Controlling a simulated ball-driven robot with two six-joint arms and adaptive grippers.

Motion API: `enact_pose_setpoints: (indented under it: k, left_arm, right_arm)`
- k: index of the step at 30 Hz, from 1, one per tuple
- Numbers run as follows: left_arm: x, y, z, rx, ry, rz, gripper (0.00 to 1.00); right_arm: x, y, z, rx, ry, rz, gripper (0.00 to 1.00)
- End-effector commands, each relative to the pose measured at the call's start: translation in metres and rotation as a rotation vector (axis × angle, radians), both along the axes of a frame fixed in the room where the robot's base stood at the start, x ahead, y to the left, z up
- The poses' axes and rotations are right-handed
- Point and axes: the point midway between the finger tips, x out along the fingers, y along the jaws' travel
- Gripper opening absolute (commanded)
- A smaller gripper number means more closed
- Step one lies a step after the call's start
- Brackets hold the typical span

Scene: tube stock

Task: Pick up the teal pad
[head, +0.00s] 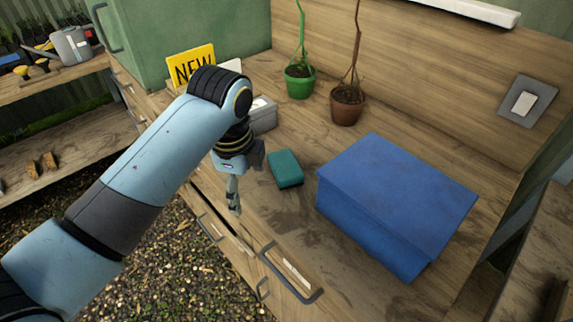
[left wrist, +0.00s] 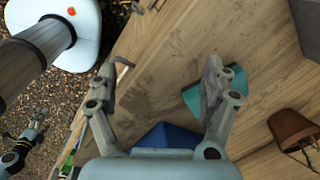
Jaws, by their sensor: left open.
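The teal pad (head: 285,169) lies flat on the wooden worktop, left of a blue box. In the left wrist view the teal pad (left wrist: 213,91) is partly hidden behind one finger. My left gripper (head: 234,195) points down near the worktop's front edge, to the left of the pad in the head view. Its fingers are apart and hold nothing, as the left wrist view (left wrist: 158,85) shows. The pad is not between the fingertips.
The large blue box (head: 395,195) stands right of the pad. A green pot (head: 299,83) and a brown pot (head: 347,106) with plants stand behind. A yellow sign (head: 190,65) and a grey box (head: 263,115) are at the back left. Bare worktop lies around the pad.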

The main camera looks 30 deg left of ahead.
Motion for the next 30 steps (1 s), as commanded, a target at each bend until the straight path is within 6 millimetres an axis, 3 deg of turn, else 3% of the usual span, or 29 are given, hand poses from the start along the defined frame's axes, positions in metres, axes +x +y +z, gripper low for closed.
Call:
enact_pose_setpoints:
  k: [9,15,24,30]
  left_arm:
    - [0.085,-0.016,0.052,0.022,0.104,-0.702,0.83]
    - [0.108,-0.022,0.074,0.015,0.138,-0.98,0.83]
    - [0.11,-0.023,0.033,0.014,0.144,-1.012,0.83]
    - [0.11,-0.024,0.016,0.015,0.143,-1.011,0.83]
  right_arm:
    - [0.001,-0.002,0.008,-0.002,-0.001,0.001,1.0]
    - [0.001,-0.003,0.01,-0.004,-0.001,0.001,1.0]
    - [0.001,-0.003,0.011,-0.004,-0.001,0.002,1.0]
    - [0.001,-0.003,0.012,-0.004,-0.001,0.001,1.0]
